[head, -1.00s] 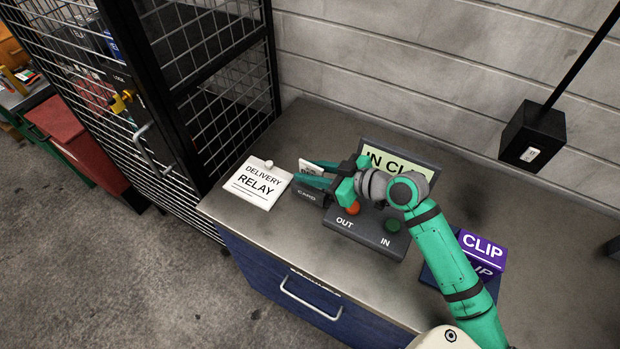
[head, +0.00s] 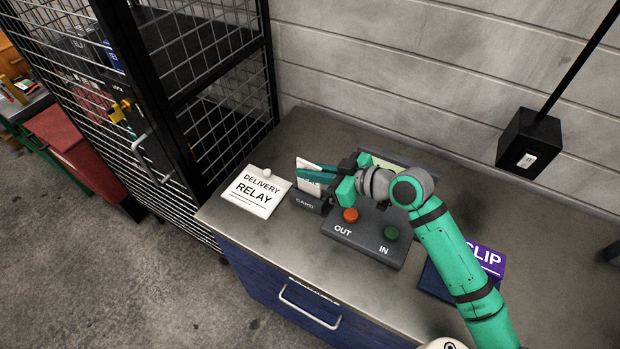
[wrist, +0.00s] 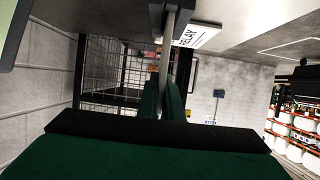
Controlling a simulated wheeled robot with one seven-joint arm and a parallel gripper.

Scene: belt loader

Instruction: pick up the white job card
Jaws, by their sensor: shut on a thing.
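The white job card (head: 306,188) stands upright at the dark holder marked CARD (head: 305,204). My gripper (head: 308,170) is shut on the card, with green fingers on its upper part. I cannot tell whether the card's lower edge is still inside the holder. In the wrist view the green fingers (wrist: 165,95) close on a thin, pale upright strip, which looks like the card (wrist: 167,50) seen edge-on.
A white DELIVERY RELAY sign (head: 257,192) lies left of the holder. A button box (head: 365,238) with red OUT and green IN buttons is on the right. A purple CLIP box (head: 490,260) sits farther right, partly behind my arm. A wire cage (head: 215,110) borders the bench's left.

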